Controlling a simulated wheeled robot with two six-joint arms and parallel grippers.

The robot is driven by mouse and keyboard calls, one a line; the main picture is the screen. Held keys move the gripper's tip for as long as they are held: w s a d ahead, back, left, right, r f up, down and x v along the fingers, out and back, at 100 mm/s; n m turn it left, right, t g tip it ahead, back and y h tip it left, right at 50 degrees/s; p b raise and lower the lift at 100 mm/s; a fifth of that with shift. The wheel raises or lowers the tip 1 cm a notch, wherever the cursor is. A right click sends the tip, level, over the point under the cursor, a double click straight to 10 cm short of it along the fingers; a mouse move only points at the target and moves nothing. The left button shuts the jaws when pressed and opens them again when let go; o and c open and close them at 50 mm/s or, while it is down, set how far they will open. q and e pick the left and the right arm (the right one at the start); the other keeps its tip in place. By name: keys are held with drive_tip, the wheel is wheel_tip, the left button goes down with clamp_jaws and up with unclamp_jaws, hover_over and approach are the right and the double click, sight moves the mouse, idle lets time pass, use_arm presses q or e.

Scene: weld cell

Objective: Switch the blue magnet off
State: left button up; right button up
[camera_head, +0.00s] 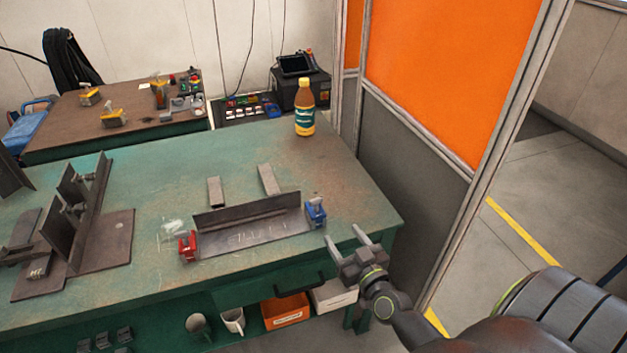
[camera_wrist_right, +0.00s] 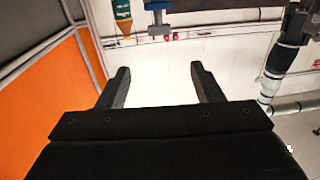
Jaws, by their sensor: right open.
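The blue magnet (camera_head: 316,212) sits at the right end of a dark metal workpiece (camera_head: 250,222) on the green table. A red magnet (camera_head: 187,247) sits at the workpiece's left end. My right gripper (camera_head: 349,241) is open and empty, to the right of and nearer than the blue magnet, by the table's front right corner and apart from the magnet. In the right wrist view the two fingers (camera_wrist_right: 160,88) stand wide apart with nothing between them. The blue magnet also shows at the top of that view (camera_wrist_right: 157,6), beyond the fingers. My left gripper is not in view.
A bottle (camera_head: 305,108) stands at the table's far right corner. Two metal blocks (camera_head: 268,180) lie behind the workpiece. A larger welded assembly (camera_head: 80,215) takes up the table's left. An orange screen (camera_head: 445,70) stands right of the table.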

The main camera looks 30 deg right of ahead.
approach(317, 200)
drive_tip(key=w, duration=0.4)
drive_tip(key=shift+d, duration=0.25)
drive_tip(key=w, duration=0.2)
drive_tip(key=w+b, duration=0.1)
drive_tip(key=w, duration=0.2)
drive_tip(key=w+d, duration=0.1)
drive_tip(key=w, duration=0.2)
drive_tip(key=shift+w+b, duration=0.1)
drive_tip(key=shift+b, duration=0.2)
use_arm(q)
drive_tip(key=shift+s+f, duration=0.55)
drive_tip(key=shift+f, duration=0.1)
use_arm(e)
drive_tip(key=shift+c, duration=0.3)
